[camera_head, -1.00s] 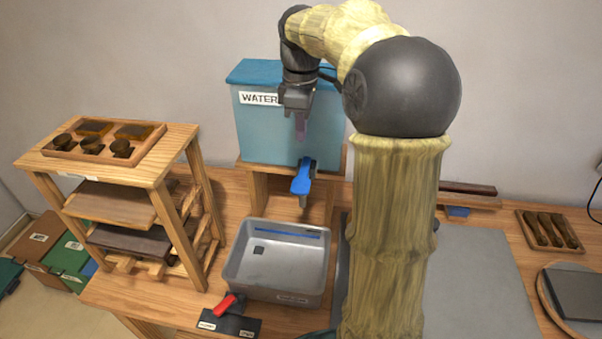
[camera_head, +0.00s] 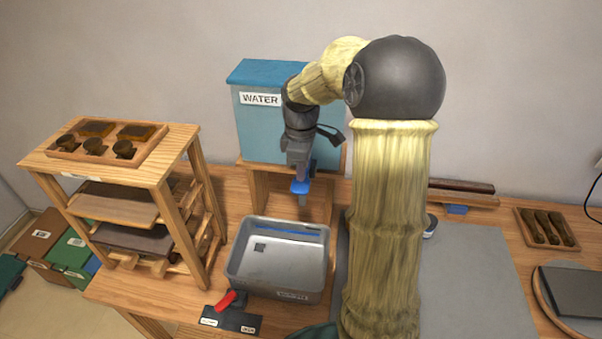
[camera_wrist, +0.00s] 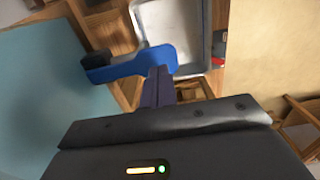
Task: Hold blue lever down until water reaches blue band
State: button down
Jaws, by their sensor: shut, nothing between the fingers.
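The blue lever (camera_head: 300,187) sticks out from the front of the blue water tank (camera_head: 255,125), and only its lower end shows below my gripper (camera_head: 299,176) in the head view. In the wrist view the blue lever (camera_wrist: 135,66) lies right by the closed fingertips of my gripper (camera_wrist: 159,72), which appear to be over or against its end. Contact is hard to tell. My gripper is shut and empty. The grey basin (camera_head: 236,270) stands below the tap, with a blue band (camera_head: 287,231) on its inner far wall. No water stream is clearly visible.
A red-handled lever (camera_head: 225,300) on a dark plate sits in front of the basin. A wooden rack (camera_head: 160,180) stands at the left. A grey mat (camera_head: 470,270) covers the table at the right, with a wooden tray of tools (camera_head: 546,228) beyond it.

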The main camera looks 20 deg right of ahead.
aim_at(301, 188)
jog(key=shift+f, duration=1.15)
jog(key=f+b, duration=0.1)
jog(key=f+t+b, duration=0.1)
jog(key=b, duration=0.1)
jog(key=shift+s+a+h, duration=0.2)
jog(key=shift+s+h, duration=0.05)
jog(key=shift+h, duration=0.05)
jog(key=shift+s+f, duration=0.15)
jog(key=shift+f, duration=0.15)
jog(key=shift+s+f, duration=0.15)
dwell(5.8)
